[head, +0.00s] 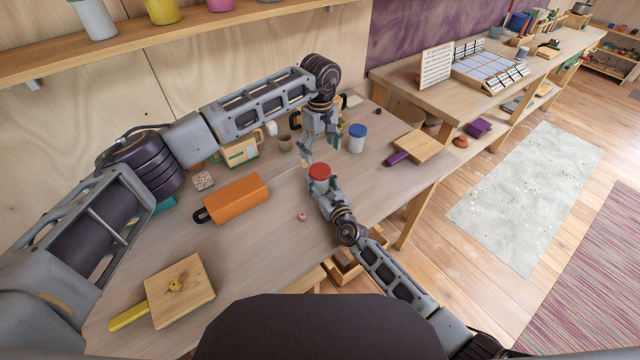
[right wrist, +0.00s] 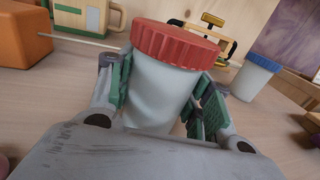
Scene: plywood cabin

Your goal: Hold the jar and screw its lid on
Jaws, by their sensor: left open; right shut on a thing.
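A pale jar (right wrist: 158,95) with a ribbed red lid (right wrist: 178,44) stands upright between the fingers of my right gripper (right wrist: 160,105), which is shut on the jar's sides. In the head view the red lid (head: 319,171) sits on top of the jar; most of the jar is hidden by the lid and gripper. I cannot tell how tightly the lid is seated. My left gripper (head: 318,152) is open and empty above the table, just behind and above the red lid, fingers pointing down, apart from it.
A jar with a blue lid (head: 357,131) stands right of my left gripper. An orange block (head: 237,198) with a dark handle lies to the left. A wooden board (head: 424,146) with a purple handle lies right; another board (head: 180,290) lies front left. A small pink thing (head: 302,216) lies near my right gripper.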

